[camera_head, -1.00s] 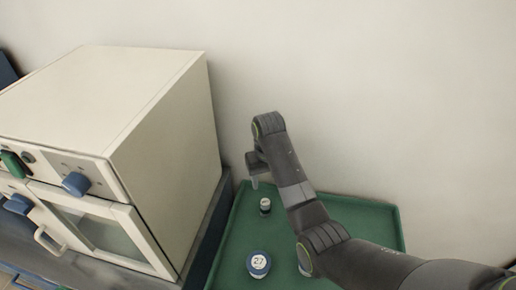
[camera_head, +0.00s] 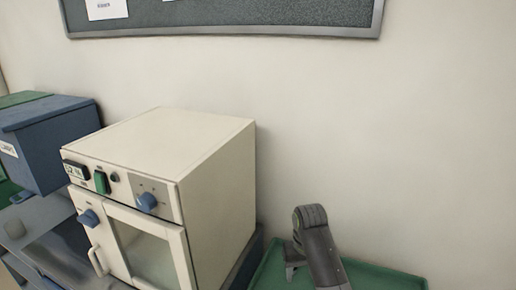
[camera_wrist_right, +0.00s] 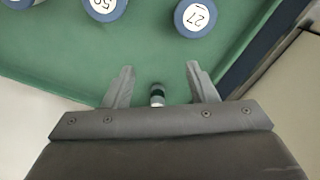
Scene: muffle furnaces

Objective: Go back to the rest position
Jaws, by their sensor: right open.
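My right gripper (camera_wrist_right: 158,88) is open above the green tray (camera_wrist_right: 150,45) in the right wrist view. A small dark vial with a pale cap (camera_wrist_right: 157,95) shows between its fingers, which are apart from it on both sides; I cannot tell its height relative to them. In the head view my right arm reaches down at the lower right over the tray (camera_head: 395,280), and its fingers are mostly out of the picture. My left gripper is not in view.
A cream muffle furnace (camera_head: 165,140) stands left of the tray. Round blue-rimmed containers, one marked 27 (camera_wrist_right: 196,15) and one partly cut off (camera_wrist_right: 104,6), sit on the tray. A blue box (camera_head: 50,140) is at far left. A board (camera_head: 230,14) hangs above.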

